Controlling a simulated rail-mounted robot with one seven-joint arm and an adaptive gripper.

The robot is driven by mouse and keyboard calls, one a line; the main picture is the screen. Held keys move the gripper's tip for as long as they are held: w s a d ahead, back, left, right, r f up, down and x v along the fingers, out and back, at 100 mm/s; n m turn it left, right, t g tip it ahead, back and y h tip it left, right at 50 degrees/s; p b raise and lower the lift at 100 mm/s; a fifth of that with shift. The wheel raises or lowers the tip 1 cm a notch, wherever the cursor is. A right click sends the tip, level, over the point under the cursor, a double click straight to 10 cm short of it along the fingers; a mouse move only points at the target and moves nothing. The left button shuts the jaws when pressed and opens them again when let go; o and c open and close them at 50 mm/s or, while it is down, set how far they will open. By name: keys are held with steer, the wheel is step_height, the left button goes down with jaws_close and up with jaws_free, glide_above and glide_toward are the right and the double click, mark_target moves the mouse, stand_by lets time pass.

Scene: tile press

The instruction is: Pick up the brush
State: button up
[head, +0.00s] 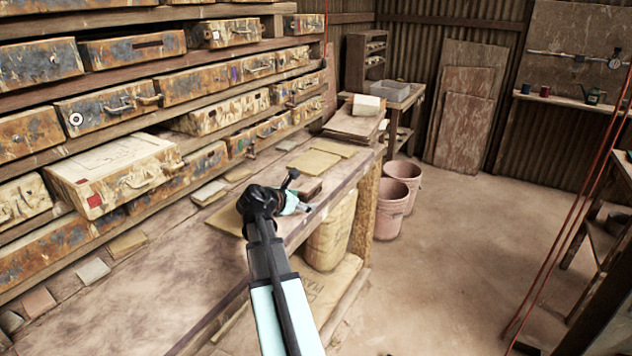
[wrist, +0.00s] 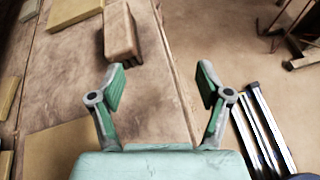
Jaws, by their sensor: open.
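A brown block-shaped object, which looks like the brush (wrist: 121,32), lies on the workbench near its edge. In the head view the brush (head: 309,187) shows as a small reddish-brown block just beyond my gripper (head: 304,208). In the wrist view my gripper (wrist: 161,76) is open, with nothing between its fingers. The brush lies ahead of the left finger and left of the middle of the gap. Its near end is close to the left fingertip in the picture; I cannot tell whether they touch.
The workbench (head: 190,275) holds several flat tan tiles (head: 314,163). Its front edge runs under my gripper, with floor (head: 470,270) beyond. A rack of worn drawers (head: 115,175) rises on the left, one pulled out. Pink buckets (head: 391,217) stand by the bench's end.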

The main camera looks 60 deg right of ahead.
steer(key=w+r+n, duration=0.1)
steer(key=w+a+r+n+t, duration=0.1)
steer(key=w, duration=0.1)
steer(key=w+a+r+n+h, duration=0.1)
steer(key=w, duration=0.1)
steer(key=shift+a+r+n+p, duration=0.1)
steer(key=shift+r+n+p, duration=0.2)
steer(key=shift+p, duration=0.1)
steer(key=p, duration=0.1)
glide_toward(312, 185)
steer(key=d, duration=0.1)
steer(key=w+d+f, duration=0.1)
steer(key=d, duration=0.1)
steer(key=d+f, duration=0.1)
steer(key=d, duration=0.1)
steer(key=shift+w+f, duration=0.15)
steer(key=shift+w, duration=0.15)
steer(key=shift+f+p+x, duration=0.2)
steer(key=shift+p+x, duration=0.55)
steer(key=shift+x, duration=2.5)
steer(key=shift+s+a, duration=0.1)
steer(key=shift+a, duration=0.05)
steer(key=c, duration=1.2)
